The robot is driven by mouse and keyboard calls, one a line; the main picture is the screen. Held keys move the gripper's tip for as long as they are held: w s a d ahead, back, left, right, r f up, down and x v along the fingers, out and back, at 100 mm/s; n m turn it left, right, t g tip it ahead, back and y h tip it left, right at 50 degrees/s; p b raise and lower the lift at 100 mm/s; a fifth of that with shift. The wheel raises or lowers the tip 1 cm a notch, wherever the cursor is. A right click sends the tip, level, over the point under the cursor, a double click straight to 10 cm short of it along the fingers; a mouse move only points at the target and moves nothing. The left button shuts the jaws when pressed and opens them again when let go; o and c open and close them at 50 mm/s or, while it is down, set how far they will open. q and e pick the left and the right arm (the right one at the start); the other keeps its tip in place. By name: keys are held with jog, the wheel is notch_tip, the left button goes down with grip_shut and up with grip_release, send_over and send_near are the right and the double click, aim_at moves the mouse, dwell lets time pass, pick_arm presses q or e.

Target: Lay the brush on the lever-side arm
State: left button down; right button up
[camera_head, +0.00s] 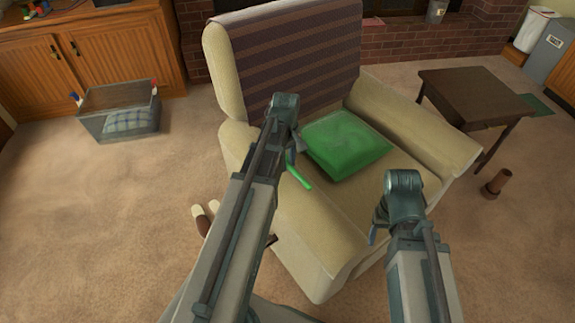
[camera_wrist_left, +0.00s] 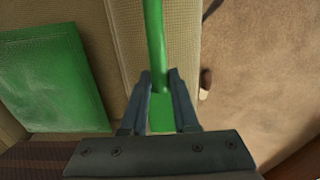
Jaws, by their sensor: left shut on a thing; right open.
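The green brush (camera_head: 300,178) is held in my left gripper (camera_head: 291,158), over the left arm of the cream armchair (camera_head: 225,80). In the left wrist view my left gripper (camera_wrist_left: 160,78) is shut on the brush (camera_wrist_left: 155,35). Its long part runs along the chair arm (camera_wrist_left: 128,40), near the arm's outer edge. I cannot tell whether the brush touches the arm. A dark brown piece (camera_head: 271,239), perhaps the lever, shows at the chair's left side, partly hidden by my left arm. My right gripper (camera_head: 373,234) is open, over the chair's front right; its fingers are mostly hidden.
A green cushion (camera_head: 345,143) lies on the seat and a striped cloth (camera_head: 290,50) covers the backrest. A dark side table (camera_head: 475,90) and a brown vase-like object (camera_head: 496,182) stand at right. A grey bin (camera_head: 120,110) stands on open carpet at left.

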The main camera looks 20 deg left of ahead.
pick_arm(q)
jog(key=shift+f, duration=0.2)
jog(key=c, duration=0.7)
grip_release()
jog(key=shift+r, duration=0.1)
notch_tip(320, 180, up, 12)
jog(key=p, duration=1.2)
jog(key=shift+w+a+r, duration=0.1)
jog(key=shift+a+r, duration=0.05)
jog(key=shift+r, duration=0.05)
